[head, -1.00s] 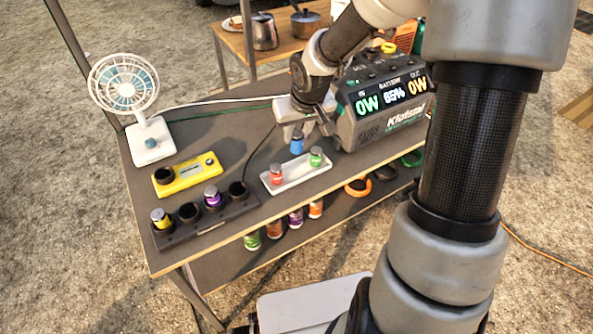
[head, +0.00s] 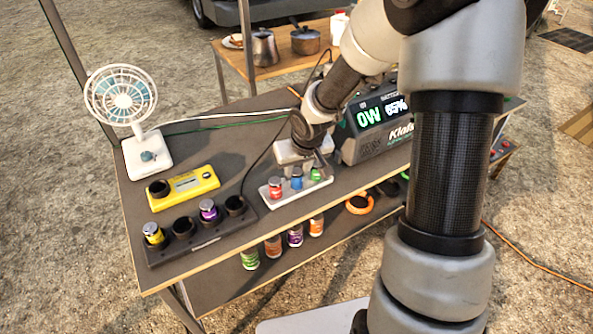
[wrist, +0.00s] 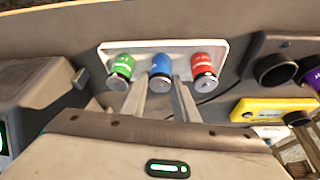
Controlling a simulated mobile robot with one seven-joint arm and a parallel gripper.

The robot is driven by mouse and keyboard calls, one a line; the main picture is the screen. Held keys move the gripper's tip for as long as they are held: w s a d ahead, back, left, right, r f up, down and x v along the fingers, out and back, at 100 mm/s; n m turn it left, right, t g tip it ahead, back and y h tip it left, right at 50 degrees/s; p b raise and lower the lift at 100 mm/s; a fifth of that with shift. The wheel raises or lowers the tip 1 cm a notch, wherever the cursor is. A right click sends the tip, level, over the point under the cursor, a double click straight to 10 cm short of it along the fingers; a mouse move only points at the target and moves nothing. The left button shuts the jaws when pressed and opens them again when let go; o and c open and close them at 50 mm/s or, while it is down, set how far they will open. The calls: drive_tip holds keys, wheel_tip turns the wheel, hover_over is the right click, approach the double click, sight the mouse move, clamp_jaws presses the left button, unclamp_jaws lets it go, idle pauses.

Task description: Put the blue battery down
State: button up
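The blue battery (head: 297,179) stands upright in the middle of the white tray (head: 268,203), between the red battery (head: 275,188) and the green battery (head: 315,174). The wrist view shows the blue battery (wrist: 161,67) in line with the green battery (wrist: 122,67) and the red battery (wrist: 203,67). My gripper (wrist: 161,82) is over the tray, one finger on each side of the blue battery's capped end. The blue battery's base is hidden by the batteries' tops and the fingers.
The power station (head: 375,130) stands close at the tray's right. A black holder (head: 205,240) with yellow and purple batteries, a yellow tester (head: 185,187) and a white fan (head: 122,98) are at the left.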

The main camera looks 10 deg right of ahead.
drive_tip(key=o, duration=0.3)
drive_tip(key=shift+r, duration=0.2)
drive_tip(key=p+v, duration=0.6)
drive_tip(key=v, duration=0.6)
